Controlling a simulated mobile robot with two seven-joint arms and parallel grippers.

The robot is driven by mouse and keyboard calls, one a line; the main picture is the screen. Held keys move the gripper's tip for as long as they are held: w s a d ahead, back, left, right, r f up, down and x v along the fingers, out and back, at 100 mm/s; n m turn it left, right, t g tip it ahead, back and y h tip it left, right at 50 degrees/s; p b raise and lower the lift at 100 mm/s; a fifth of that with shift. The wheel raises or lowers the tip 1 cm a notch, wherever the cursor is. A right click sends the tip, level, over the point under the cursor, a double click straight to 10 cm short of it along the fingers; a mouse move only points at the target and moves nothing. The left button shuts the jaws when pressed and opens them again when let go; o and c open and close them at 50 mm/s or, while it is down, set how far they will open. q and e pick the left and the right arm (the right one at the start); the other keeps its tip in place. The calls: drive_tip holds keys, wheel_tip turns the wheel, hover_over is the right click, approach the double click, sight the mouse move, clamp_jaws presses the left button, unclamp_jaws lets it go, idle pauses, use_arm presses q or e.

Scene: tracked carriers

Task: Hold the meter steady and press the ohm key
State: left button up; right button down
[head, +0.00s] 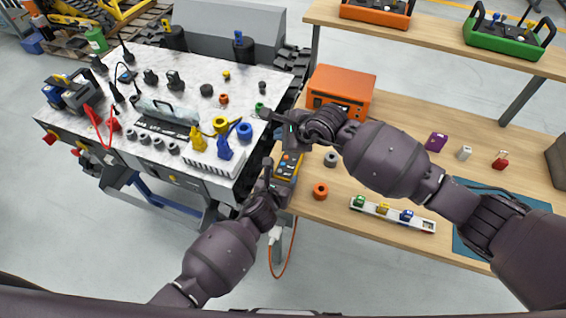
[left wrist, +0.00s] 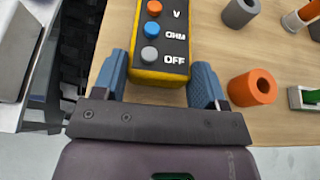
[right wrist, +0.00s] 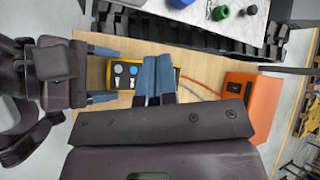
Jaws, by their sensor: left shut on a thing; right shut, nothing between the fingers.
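The meter (head: 288,166) is yellow with a black face and lies at the left edge of the wooden table. In the left wrist view, the meter (left wrist: 160,73) shows an orange V key (left wrist: 154,8), a blue ohm key (left wrist: 152,29) and a grey OFF key (left wrist: 150,54). My left gripper (left wrist: 161,82) is shut on the meter's OFF end, one finger on each side. My right gripper (right wrist: 157,65) is shut and empty.
An orange box (head: 340,88) stands behind the meter. A grey cylinder (head: 331,159) and an orange ring (head: 320,191) stand to its right. A white strip (head: 425,226) with coloured blocks lies further right. The bench (head: 65,118) at left is crowded.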

sight(283, 165)
drive_tip(key=shift+f, duration=4.4)
drive_tip(key=shift+f, duration=0.8)
drive_tip(key=shift+r, duration=0.8)
drive_tip(key=shift+r, duration=2.5)
